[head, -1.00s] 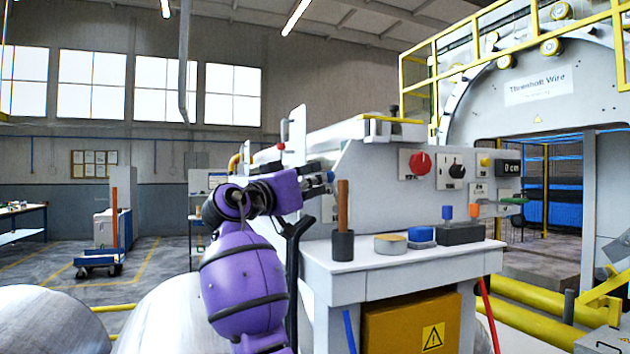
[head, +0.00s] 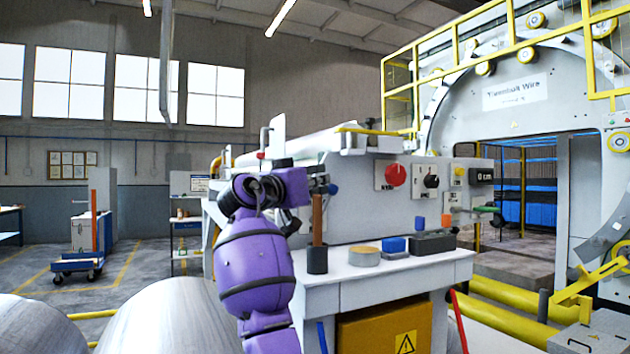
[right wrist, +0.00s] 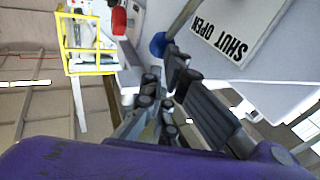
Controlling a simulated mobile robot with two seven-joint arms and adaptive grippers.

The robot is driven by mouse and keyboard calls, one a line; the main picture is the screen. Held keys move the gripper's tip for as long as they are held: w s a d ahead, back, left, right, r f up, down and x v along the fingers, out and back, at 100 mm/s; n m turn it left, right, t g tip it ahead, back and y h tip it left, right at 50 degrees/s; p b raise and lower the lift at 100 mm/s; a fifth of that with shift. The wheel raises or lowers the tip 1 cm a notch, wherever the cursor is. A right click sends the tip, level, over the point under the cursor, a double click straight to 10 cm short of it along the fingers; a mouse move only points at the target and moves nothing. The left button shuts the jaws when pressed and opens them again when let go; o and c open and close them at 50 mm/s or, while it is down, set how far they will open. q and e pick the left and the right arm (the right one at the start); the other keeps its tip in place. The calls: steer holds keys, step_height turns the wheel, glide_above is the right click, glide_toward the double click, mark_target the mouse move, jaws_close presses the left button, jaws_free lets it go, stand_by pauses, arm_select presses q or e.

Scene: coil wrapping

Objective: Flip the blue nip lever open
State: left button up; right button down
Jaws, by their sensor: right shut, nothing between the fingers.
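The blue nip lever shows as a round blue knob (right wrist: 157,44) in the right wrist view, beside a white plate marked SHUT and OPEN (right wrist: 231,33). In the head view the blue knob (head: 332,189) is small, at the machine's near end. My right gripper (right wrist: 163,75) is shut and empty, its fingertips close to the knob. I cannot tell whether they touch it. In the head view my right gripper (head: 318,187) is small and partly hidden by my purple arm. The lever's shaft is mostly hidden. My left gripper is not in view.
A red-tipped handle (right wrist: 119,20) stands near the knob. Below the machine, a white bench (head: 400,278) carries a dark cup (head: 317,260) with a brown stick, a tan roll (head: 364,256) and small blue and grey blocks. Large silver coils (head: 170,318) lie at lower left.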

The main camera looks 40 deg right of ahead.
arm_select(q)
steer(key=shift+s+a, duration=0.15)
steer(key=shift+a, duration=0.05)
arm_select(e)
steer(key=shift+s+d, duration=0.1)
steer(key=shift+d, duration=0.15)
